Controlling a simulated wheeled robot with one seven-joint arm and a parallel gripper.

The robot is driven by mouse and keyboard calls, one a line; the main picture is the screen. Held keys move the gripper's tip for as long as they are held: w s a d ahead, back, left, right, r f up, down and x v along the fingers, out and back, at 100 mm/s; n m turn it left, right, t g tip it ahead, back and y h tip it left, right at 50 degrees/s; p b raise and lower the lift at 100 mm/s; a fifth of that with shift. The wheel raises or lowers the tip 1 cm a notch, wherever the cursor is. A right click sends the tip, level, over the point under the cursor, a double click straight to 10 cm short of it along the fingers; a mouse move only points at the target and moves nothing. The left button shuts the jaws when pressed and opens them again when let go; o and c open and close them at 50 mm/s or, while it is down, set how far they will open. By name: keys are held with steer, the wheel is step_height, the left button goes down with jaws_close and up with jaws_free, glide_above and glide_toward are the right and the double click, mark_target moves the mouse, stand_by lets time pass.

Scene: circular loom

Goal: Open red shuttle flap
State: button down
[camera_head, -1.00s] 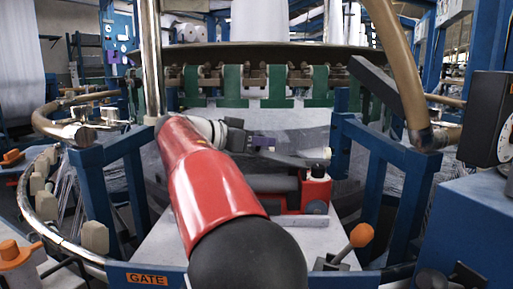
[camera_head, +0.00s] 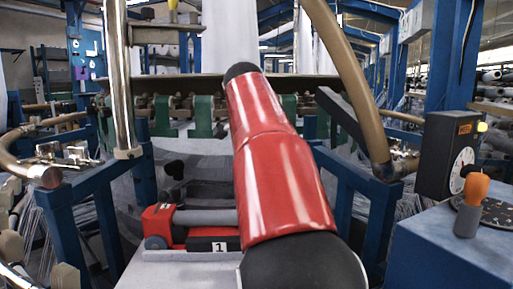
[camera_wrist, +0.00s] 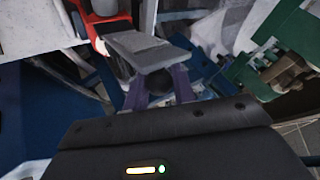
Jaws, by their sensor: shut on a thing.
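In the head view the red shuttle (camera_head: 165,222) lies low, left of centre, with a grey rod and a white label "1". My red arm covers its right side and hides my gripper there. In the wrist view part of the red shuttle (camera_wrist: 100,20) shows at the top left. A flat grey plate (camera_wrist: 146,52), seemingly its flap, stands out beside it. My gripper (camera_wrist: 160,80) has purple fingers at the near edge of this plate and is shut on it. The plate hides the fingertips, so the exact contact cannot be seen.
Blue frame posts (camera_head: 372,205) stand right of my arm. A chrome pole (camera_head: 120,80) rises at the left. A tan curved pipe (camera_head: 350,80) hangs at the right. A blue cabinet (camera_head: 440,250) with an orange-topped lever (camera_head: 474,190) stands at the right. Green loom parts (camera_head: 203,115) lie behind.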

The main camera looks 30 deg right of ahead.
steer(key=s+d+f+y+p, duration=0.1)
steer(key=s+d, duration=0.2)
steer(key=d, duration=0.3)
steer(key=shift+s+f+m+t, duration=0.2)
steer(key=shift+m+t, duration=0.1)
steer(key=shift+f, duration=0.1)
stand_by(0.3)
steer(key=c, duration=1.2)
jaws_free()
steer(key=shift+y, duration=0.3)
